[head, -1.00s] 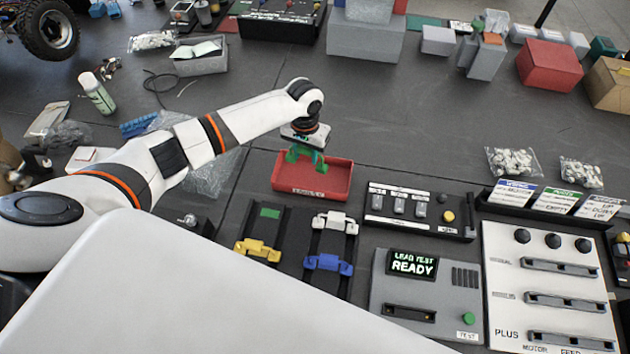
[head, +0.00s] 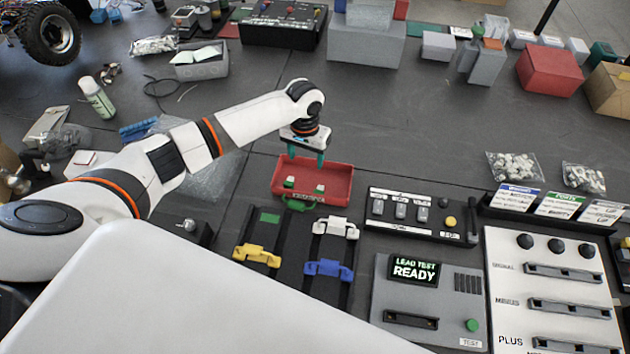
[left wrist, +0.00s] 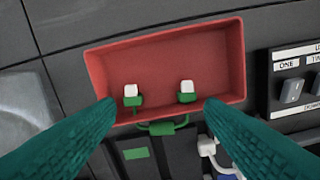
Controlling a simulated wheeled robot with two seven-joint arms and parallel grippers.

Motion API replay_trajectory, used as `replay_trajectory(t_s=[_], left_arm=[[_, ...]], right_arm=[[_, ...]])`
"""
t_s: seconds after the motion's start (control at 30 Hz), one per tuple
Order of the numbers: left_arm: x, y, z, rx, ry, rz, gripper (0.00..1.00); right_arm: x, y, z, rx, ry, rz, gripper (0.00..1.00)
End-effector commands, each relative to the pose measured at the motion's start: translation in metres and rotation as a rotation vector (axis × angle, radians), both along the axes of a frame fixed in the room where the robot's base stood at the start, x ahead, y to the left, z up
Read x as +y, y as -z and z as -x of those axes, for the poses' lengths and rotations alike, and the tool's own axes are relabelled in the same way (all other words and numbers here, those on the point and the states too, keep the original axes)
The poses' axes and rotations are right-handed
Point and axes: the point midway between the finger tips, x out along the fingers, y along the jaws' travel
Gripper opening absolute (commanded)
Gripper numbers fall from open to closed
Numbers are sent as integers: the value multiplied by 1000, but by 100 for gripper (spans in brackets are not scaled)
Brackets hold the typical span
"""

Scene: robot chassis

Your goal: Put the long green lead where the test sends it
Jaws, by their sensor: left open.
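The green lead (head: 301,201) lies at the front wall of the red tray (head: 283,172). Its two white-tipped green ends rest inside the tray and its green middle hangs over the front rim; the left wrist view shows the lead (left wrist: 161,128) the same way. My left gripper (head: 306,160) is open and empty above the tray, its teal fingers spread on either side of the lead in the left wrist view (left wrist: 160,115). The grey test box (head: 445,305) shows "LEAD TEST READY" on its screen (head: 414,270), with a green button (head: 472,325). My right gripper is not in view.
In front of the tray are holders with a yellow lead (head: 257,255), a white lead (head: 335,226) and a blue lead (head: 329,269); one green-marked lane (head: 269,217) looks empty. A switch box (head: 420,212) and a slotted white panel (head: 510,300) stand to the right.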

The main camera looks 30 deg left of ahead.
Motion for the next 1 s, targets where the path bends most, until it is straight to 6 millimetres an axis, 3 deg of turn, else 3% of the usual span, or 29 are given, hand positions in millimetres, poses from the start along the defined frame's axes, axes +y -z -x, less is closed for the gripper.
replay_trajectory(t_s=[0.3, 0.5, 1.0], left_arm=[[0, -66, -1, -7, 0, 2, 63], [0, -96, -1, -3, 0, 1, 63], [0, -105, 0, -1, 0, 0, 63]], right_arm=[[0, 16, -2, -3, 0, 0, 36], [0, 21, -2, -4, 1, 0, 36], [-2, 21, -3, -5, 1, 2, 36]])
